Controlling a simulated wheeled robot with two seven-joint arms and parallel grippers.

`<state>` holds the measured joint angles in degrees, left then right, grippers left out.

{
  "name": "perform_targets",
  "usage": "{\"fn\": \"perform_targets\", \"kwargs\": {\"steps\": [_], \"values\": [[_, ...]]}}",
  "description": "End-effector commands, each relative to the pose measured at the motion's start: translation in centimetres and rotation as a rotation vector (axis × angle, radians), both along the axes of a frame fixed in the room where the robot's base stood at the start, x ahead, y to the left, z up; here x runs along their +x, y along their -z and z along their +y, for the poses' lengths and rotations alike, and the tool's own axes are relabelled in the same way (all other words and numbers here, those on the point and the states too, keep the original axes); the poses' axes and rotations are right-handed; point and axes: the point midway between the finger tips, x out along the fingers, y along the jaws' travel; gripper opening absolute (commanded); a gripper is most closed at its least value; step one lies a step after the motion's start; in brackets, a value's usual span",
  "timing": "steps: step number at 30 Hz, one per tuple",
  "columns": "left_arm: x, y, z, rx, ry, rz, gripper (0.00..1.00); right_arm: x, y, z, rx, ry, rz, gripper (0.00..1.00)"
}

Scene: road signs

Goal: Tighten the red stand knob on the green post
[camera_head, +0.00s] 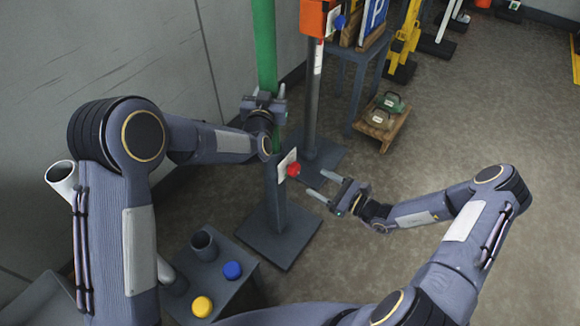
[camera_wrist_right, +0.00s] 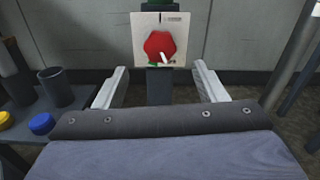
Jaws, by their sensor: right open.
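The red stand knob (camera_head: 293,170) sits on a pale plate on the dark stand, below the green post (camera_head: 265,45). In the right wrist view the red knob (camera_wrist_right: 159,46) has a white pointer mark aimed to the lower right, and its plate (camera_wrist_right: 181,50) faces me. My right gripper (camera_head: 318,185) is open and empty, just right of the knob; its fingers point at it and are apart from it. In the wrist view its fingertips (camera_wrist_right: 159,72) lie either side, below the knob. My left gripper (camera_head: 265,97) is at the green post, its fingers to either side of it.
A low grey table (camera_head: 232,290) at lower left holds a dark cup (camera_head: 204,246), a blue knob (camera_head: 232,270) and a yellow knob (camera_head: 202,306). A second post with an orange box (camera_head: 313,17) stands behind. A wooden pallet (camera_head: 382,128) carries weights.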

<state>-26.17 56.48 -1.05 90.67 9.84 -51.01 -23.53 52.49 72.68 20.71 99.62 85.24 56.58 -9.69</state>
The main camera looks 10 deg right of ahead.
Motion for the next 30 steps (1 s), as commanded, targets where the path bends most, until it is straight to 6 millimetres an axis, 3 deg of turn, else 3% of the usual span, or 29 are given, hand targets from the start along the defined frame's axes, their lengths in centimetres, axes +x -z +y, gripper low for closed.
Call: {"fn": "perform_targets", "kwargs": {"steps": [8, 21, 30], "values": [[0.0, 0.0, 0.0, 0.0, 0.0, 0.0, 0.0, 1.1, 0.0, 1.2, -0.059, -0.003, -0.061, 0.65], [0.0, 0.0, 0.0, 0.0, 0.0, 0.0, 0.0, 7.0, 0.0, 7.1, -0.057, -0.003, -0.058, 0.65], [0.0, 0.0, 0.0, 0.0, 0.0, 0.0, 0.0, 8.5, 0.0, 8.5, -0.057, 0.0, -0.056, 0.65]]}}
